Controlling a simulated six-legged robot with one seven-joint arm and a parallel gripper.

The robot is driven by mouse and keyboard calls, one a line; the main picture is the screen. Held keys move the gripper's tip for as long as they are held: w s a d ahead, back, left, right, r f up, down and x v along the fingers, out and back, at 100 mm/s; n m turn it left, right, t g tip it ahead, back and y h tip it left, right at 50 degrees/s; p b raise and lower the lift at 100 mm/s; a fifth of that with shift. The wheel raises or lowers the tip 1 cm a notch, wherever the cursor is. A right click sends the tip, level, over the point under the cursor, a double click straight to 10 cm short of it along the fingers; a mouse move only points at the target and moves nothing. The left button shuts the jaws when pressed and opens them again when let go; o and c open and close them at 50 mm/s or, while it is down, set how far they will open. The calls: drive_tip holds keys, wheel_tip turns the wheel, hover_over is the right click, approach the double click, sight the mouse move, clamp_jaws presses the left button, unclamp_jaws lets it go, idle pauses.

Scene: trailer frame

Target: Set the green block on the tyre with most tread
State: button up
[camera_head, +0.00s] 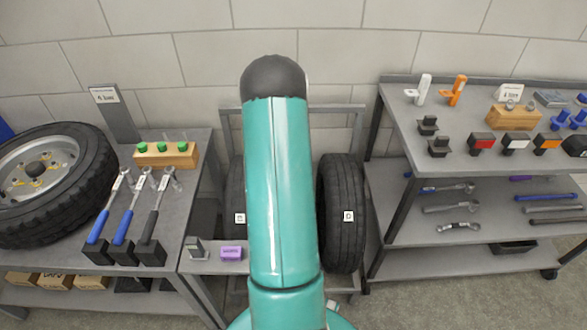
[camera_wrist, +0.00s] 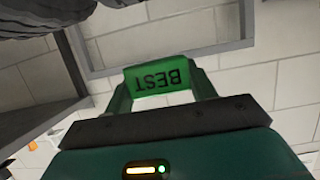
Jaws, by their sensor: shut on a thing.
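In the wrist view my gripper (camera_wrist: 161,82) is shut on the green block (camera_wrist: 158,77). The block is marked BEST, which reads upside down there. My arm hides both in the head view. In the head view a black tyre (camera_head: 343,215) with a white D tag stands upright in a grey rack, right of my arm. Another tyre (camera_head: 236,190) with a white tag stands left of my arm and is mostly hidden. Dark tyre tread (camera_wrist: 45,12) shows at the top left of the wrist view, apart from the block. Tread depths cannot be compared here.
A wheel with tyre (camera_head: 52,180) lies on the left bench, near several long-handled tools (camera_head: 122,225) and a wooden holder (camera_head: 180,155). A purple block (camera_head: 232,253) sits on a low shelf. A crowded grey shelf unit (camera_head: 395,185) stands right. The grey rack (camera_head: 350,112) stands against the wall.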

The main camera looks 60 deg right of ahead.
drive_tip(key=d+f, duration=0.2)
drive_tip(key=f, duration=0.1)
drive_tip(key=d+f, duration=0.2)
drive_tip(key=shift+w+f, duration=0.2)
drive_tip(key=shift+w, duration=0.15)
drive_tip(key=shift+d+f, duration=0.15)
drive_tip(key=shift+f, duration=0.7)
drive_tip(key=shift+d+f, duration=0.1)
drive_tip(key=shift+f, duration=0.75)
drive_tip(key=shift+f, duration=0.1)
drive_tip(key=o, duration=1.1)
